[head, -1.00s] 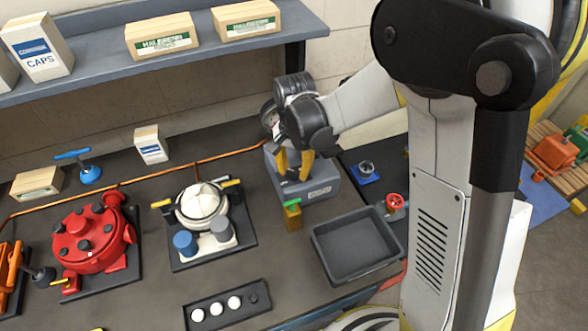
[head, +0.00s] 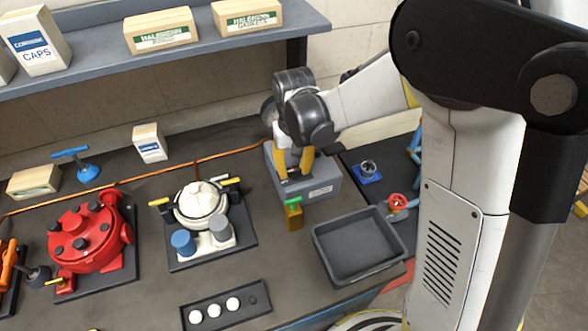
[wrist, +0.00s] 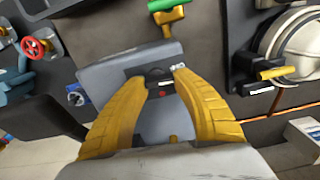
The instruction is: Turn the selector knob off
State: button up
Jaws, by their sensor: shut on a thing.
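The selector box (head: 318,184) is a grey housing on the bench, below and around my fingertips. My gripper (head: 292,176) reaches down onto its top with two yellow fingers. In the wrist view, my gripper (wrist: 158,80) has its fingertips on either side of the dark selector knob (wrist: 159,81), shut on it. A small red mark shows just below the knob. The fingers hide part of the knob's sides, and its exact setting is hard to read. In the head view the knob is hidden by the fingers.
A brass valve with a green handle (head: 293,203) stands close in front of the box. A grey tray (head: 335,268) is at front right. A white-domed motor (head: 201,205) and a red motor (head: 88,240) stand left. A shelf (head: 100,66) with boxes runs behind.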

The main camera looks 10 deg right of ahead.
jog(key=shift+n, duration=0.5)
jog(key=o, duration=1.2)
notch_tip(320, 180, up, 12)
